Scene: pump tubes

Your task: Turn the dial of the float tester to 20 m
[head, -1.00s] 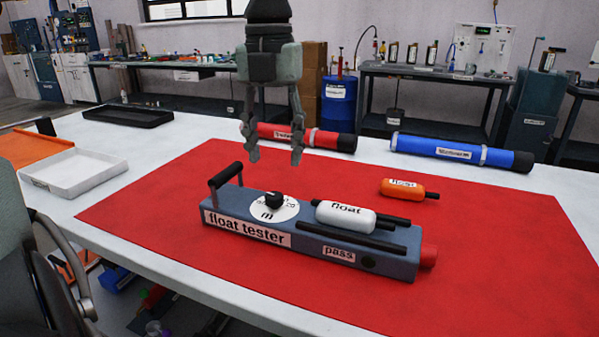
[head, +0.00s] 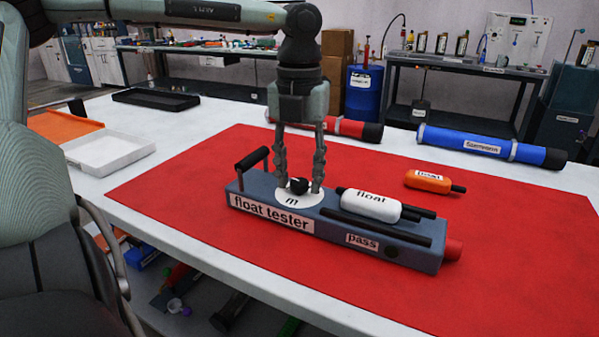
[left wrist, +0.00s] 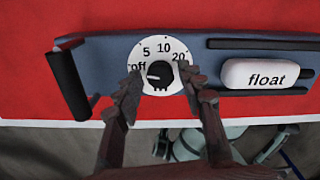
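The float tester (head: 332,225) is a blue-grey box with a black handle, lying on a red mat (head: 190,195). Its round white dial (left wrist: 173,47) is marked off, 5, 10, 20 and m. The black dial knob (left wrist: 162,71) has a white mark pointing left, near off. My left gripper (head: 301,189) points down with one finger on each side of the knob. In the left wrist view its fingertips (left wrist: 158,85) are apart, with gaps to the knob. A white float (head: 371,205) lies on the tester. My right gripper is out of view.
An orange float (head: 427,181) lies on the mat behind the tester. A blue tube (head: 480,145) and a red tube (head: 350,129) lie farther back. A white tray (head: 110,152) and a black tray (head: 155,98) are at the left. The mat in front of the tester is clear.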

